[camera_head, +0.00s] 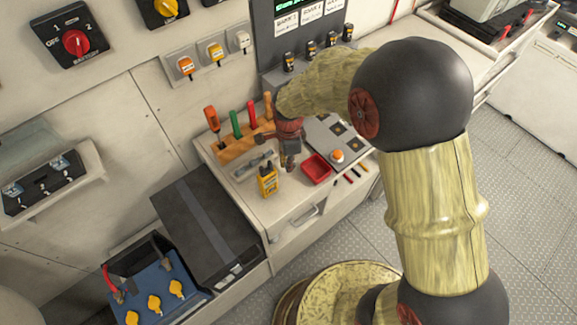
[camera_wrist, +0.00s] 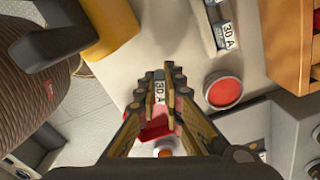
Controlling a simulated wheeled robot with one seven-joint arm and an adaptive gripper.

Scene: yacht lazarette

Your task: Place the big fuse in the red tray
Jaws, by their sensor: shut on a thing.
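My gripper (camera_head: 290,155) is over the counter, between the wooden tool rack and the red tray (camera_head: 316,169). In the wrist view my gripper (camera_wrist: 165,76) is shut on a pale fuse marked 30 A (camera_wrist: 159,91). The fingers hide part of this fuse, and I cannot tell its full size. Part of the red tray (camera_wrist: 154,131) shows beyond the fingers in the wrist view.
A yellow meter (camera_head: 268,180) stands at the counter's front left. The wooden rack (camera_head: 238,146) holds upright tools behind it. A round red object (camera_wrist: 223,90) is close to the fingers in the wrist view. An orange button (camera_head: 337,155) is right of the tray.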

